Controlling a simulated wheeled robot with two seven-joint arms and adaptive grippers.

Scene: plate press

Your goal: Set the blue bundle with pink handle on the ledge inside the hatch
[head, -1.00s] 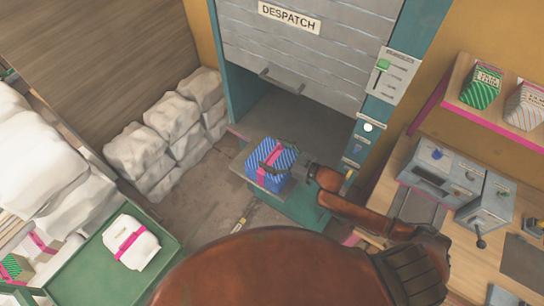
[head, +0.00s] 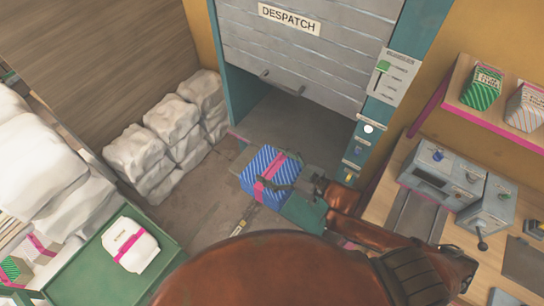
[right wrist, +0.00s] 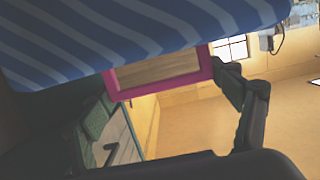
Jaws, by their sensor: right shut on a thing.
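The blue striped bundle (head: 264,178) with a pink band is in front of the hatch opening in the head view. My right gripper (head: 288,180) is shut on it from the right side. In the right wrist view the bundle (right wrist: 130,30) fills the top, close to the gripper's dark finger. The despatch hatch (head: 290,115) has its grey shutter (head: 310,55) raised, with a dark opening below. I cannot tell whether the bundle touches the ledge. My left gripper is not in view.
White sacks (head: 170,135) are stacked left of the hatch. A green tray (head: 85,275) with a white pink-banded parcel (head: 131,245) is at lower left. A bench with grey machines (head: 445,180) and a shelf with parcels (head: 482,88) stand at right.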

